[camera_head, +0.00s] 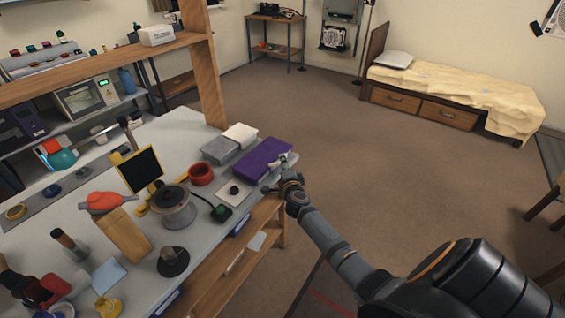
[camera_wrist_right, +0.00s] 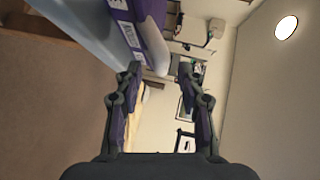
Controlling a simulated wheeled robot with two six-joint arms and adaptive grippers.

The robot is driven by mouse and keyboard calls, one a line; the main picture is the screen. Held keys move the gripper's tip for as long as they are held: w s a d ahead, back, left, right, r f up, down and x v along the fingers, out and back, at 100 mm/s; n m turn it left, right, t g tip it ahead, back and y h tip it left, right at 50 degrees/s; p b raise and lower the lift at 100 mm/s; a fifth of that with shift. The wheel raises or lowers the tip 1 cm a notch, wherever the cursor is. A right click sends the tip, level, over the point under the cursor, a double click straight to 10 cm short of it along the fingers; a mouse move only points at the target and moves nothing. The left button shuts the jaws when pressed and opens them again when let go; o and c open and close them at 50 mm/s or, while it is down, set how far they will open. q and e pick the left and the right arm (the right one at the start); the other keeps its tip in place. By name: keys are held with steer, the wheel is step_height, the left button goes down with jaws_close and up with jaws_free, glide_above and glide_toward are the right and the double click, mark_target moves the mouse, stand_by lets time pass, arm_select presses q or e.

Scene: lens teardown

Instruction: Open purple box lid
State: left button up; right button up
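The purple box (camera_head: 260,158) lies at the far right end of the grey worktable, beside its edge. Its lid looks closed. My right gripper (camera_head: 278,174) is at the near right side of the box, by its front right corner. The box (camera_wrist_right: 140,25) shows there at the top, just beyond the left finger. I cannot tell whether a finger touches it. My left gripper is not in view.
Grey (camera_head: 220,150) and white (camera_head: 240,134) boxes sit behind the purple box, and a red ring (camera_head: 201,174) stands to its left. A white card with a black disc (camera_head: 234,190) lies in front. The floor (camera_head: 380,170) to the right is clear.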

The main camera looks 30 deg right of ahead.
steer(key=shift+b+x, duration=0.45)
steer(key=shift+x, duration=1.4)
steer(key=shift+c, duration=0.4)
steer(key=shift+r, duration=0.1)
jaws_close()
